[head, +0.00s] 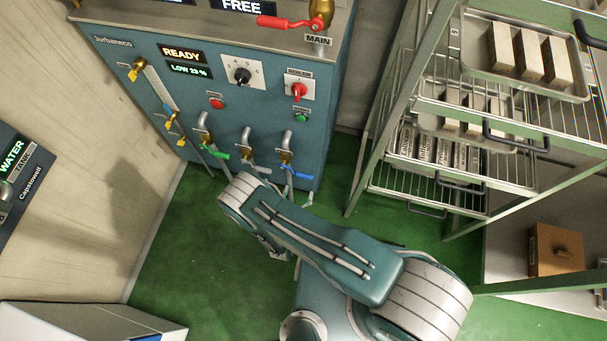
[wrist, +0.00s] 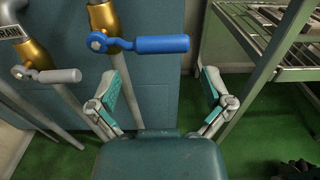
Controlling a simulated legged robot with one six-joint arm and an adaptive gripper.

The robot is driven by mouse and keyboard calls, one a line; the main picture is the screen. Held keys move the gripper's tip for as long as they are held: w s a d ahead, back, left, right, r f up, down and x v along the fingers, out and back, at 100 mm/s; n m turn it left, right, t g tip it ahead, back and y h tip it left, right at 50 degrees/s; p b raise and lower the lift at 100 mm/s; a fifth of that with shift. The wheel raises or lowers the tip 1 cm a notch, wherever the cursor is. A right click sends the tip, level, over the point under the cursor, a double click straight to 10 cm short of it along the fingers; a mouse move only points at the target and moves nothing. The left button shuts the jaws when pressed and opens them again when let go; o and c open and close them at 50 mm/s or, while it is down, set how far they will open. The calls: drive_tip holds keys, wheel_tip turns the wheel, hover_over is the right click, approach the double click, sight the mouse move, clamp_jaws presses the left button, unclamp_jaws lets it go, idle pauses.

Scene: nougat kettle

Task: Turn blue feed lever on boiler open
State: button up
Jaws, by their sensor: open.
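The blue feed lever (wrist: 160,44) sticks out to the right from a brass valve (wrist: 103,16) in the wrist view, crosswise to its steep pipe. In the head view the blue lever (head: 299,174) is at the lower right of the teal boiler (head: 235,115). My gripper (wrist: 162,84) is open and empty, its fingers spread wide. In the wrist view the lever lies above the space between the fingertips, and I see no contact. In the head view my arm hides most of the gripper.
A grey lever (wrist: 48,75) is left of the blue one, and a green lever (head: 216,153) is farther left on the boiler. A red main lever (head: 287,22) is on top. A wire rack (head: 430,190) with trays stands right. Green floor (head: 190,240) is clear at the left.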

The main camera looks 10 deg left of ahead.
sight(304, 174)
drive_tip(key=w, duration=0.6)
drive_tip(key=shift+d, duration=0.25)
drive_tip(key=c, duration=1.2)
